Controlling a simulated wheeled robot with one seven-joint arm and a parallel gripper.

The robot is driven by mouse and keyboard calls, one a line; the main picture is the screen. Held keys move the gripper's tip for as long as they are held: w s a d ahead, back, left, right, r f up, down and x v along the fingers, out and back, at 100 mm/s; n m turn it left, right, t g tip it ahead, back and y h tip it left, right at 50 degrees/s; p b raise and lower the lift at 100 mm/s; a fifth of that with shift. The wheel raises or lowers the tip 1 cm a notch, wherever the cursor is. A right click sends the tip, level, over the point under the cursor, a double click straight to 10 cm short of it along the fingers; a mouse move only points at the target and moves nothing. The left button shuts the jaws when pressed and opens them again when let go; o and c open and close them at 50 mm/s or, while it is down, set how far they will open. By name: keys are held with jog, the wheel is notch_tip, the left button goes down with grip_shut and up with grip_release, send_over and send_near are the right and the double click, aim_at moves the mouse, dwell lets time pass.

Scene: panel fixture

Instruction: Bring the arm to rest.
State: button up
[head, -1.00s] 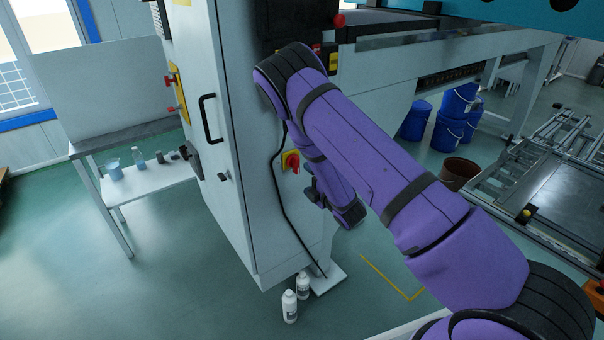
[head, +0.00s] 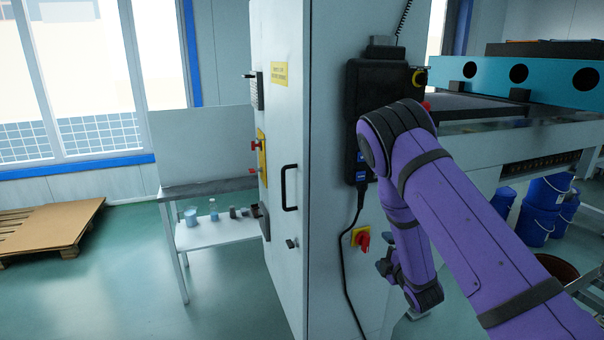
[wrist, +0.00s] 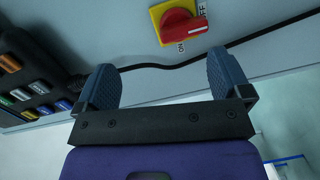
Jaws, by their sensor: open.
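My purple arm reaches in from the lower right in the head view, bent at the elbow, with its forearm hanging beside the cabinet's side wall. My gripper (head: 386,265) is at the wall, just right of a red rotary switch on a yellow plate (head: 362,240). In the wrist view, my gripper (wrist: 162,72) has its two blue-grey fingers wide apart with nothing between them. The red switch (wrist: 182,27) shows just beyond the fingertips, with a gap.
A grey cabinet (head: 328,120) stands close to the arm. A black cable (head: 345,275) runs down its wall from a black control box (head: 365,80). Blue buckets (head: 545,200) stand behind at right. A table (head: 215,232) with small vessels and a pallet (head: 45,228) are at left.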

notch_tip(320, 180, up, 13)
jog(key=d+m+g+h, duration=0.2)
jog(key=d+m+h, duration=0.1)
jog(key=m, duration=0.4)
jog(key=s+d+r+m+g, duration=0.1)
jog(key=s+r+m+g, duration=0.35)
jog(key=s+r, duration=0.5)
jog(key=s+r+m+g, duration=0.2)
jog(key=s+r+m, duration=0.2)
jog(key=s, duration=1.1)
jog(key=s+a+r+m+g, duration=0.1)
jog(key=s+r+m+g, duration=0.2)
jog(key=s+r, duration=0.5)
jog(key=s, duration=0.8)
jog(key=shift+m+h, duration=0.3)
jog(key=shift+m, duration=0.05)
